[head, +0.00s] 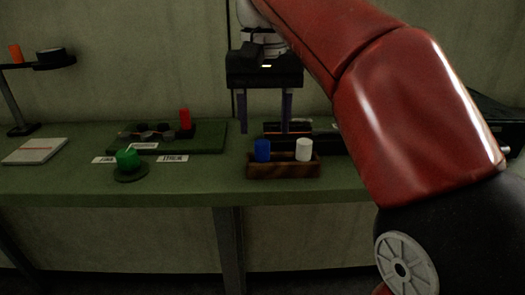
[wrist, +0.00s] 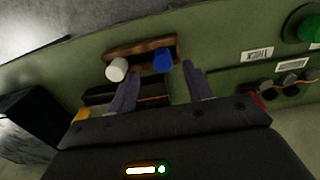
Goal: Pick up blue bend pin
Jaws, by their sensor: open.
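The blue bend pin (head: 262,150) stands upright in a small brown wooden block (head: 283,171) on the green table. A white pin (head: 304,149) stands to its right in the same block. My gripper (head: 265,130) is open and empty, pointing down over the area behind the block. In the wrist view the blue pin (wrist: 163,60) shows just beyond my gripper (wrist: 159,74), roughly between its fingers in the picture but nearer one finger. The white pin (wrist: 117,69) shows beside the other finger. No contact is visible.
A green board (head: 205,143) with a red pin (head: 185,119) and dark round parts lies left of the block. A green knob on a disc (head: 128,160) stands at the front left. A white pad (head: 35,151) lies far left. A dark tray (head: 325,140) sits behind the block.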

